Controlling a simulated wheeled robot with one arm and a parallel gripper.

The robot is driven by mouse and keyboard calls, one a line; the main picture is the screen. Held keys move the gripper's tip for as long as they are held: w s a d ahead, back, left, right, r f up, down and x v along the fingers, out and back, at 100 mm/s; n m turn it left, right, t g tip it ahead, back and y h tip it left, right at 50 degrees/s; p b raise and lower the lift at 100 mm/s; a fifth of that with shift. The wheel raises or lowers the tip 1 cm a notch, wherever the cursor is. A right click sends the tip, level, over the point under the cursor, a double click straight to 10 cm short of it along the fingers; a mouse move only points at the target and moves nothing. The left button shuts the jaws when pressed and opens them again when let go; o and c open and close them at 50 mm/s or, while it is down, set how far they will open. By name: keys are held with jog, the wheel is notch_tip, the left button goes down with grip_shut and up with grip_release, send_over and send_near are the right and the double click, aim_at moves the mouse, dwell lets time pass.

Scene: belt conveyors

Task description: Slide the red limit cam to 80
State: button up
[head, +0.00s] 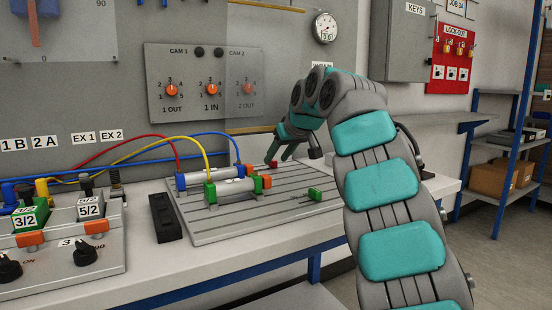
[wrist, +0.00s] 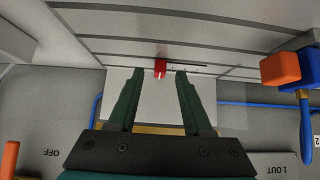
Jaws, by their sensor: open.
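The red limit cam (wrist: 160,68) is a small red block on the grooved grey plate (head: 205,228). In the wrist view it sits between and just beyond my fingertips, beside a thin dark scale whose numbers are too small to read. My gripper (wrist: 158,72) is open, with a dark green finger on each side of the cam and no visible contact. In the head view the red cam (head: 272,164) shows just left of my gripper (head: 284,158), which reaches down at the plate's far edge. A green cam (head: 315,194) sits nearer the plate's right edge.
Two cylinders (head: 230,187) with blue, green and orange ends and air hoses stand left of my gripper. An orange and blue cylinder end (wrist: 282,68) shows at the right in the wrist view. The plate's right front is clear.

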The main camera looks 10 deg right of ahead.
jog(key=shift+x, duration=0.75)
jog(key=shift+c, duration=0.2)
grip_shut()
dwell(0.6)
